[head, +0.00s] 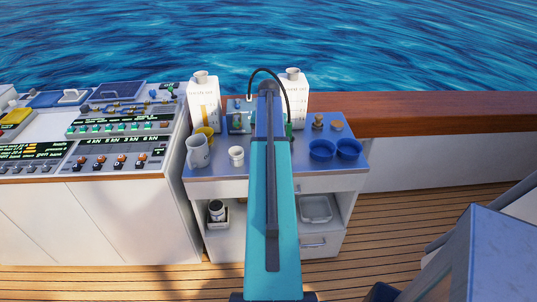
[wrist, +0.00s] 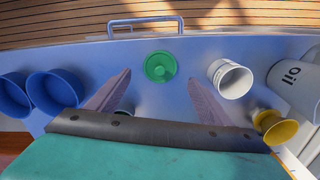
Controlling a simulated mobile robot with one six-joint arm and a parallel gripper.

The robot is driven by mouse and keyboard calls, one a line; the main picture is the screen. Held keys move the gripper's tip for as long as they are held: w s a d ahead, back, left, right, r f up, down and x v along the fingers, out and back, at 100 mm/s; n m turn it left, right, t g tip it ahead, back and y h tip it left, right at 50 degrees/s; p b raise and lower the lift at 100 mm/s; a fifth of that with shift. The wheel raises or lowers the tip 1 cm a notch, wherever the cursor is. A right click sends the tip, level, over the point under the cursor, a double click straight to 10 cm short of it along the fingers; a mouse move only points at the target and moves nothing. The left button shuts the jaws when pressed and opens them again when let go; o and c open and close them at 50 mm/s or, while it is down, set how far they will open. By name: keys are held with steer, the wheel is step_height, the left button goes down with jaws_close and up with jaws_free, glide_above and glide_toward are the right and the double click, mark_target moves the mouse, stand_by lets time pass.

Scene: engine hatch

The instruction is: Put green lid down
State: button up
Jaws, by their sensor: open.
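The green lid (wrist: 160,67), round with a small raised knob, lies knob up on the blue-grey counter top (wrist: 200,45) near the handle edge. My gripper (wrist: 160,80) is open, with one finger on each side of the lid in the wrist view and a gap to both. Nothing is between the fingers that I can see as held. How high the fingertips are above the counter is hard to tell. In the head view my arm hides the lid and most of the gripper.
A white cup (wrist: 231,78), a yellow cup (wrist: 273,127) and a white oil mug (wrist: 300,80) stand on one side; two blue bowls (head: 322,149) (head: 349,148) on the other. White bottles (head: 202,102) (head: 293,95) stand at the back. The metal handle (wrist: 145,25) marks the front edge.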

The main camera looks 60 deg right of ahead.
step_height(320, 180, up, 6)
steer(key=b, duration=0.1)
stand_by(0.4)
stand_by(0.8)
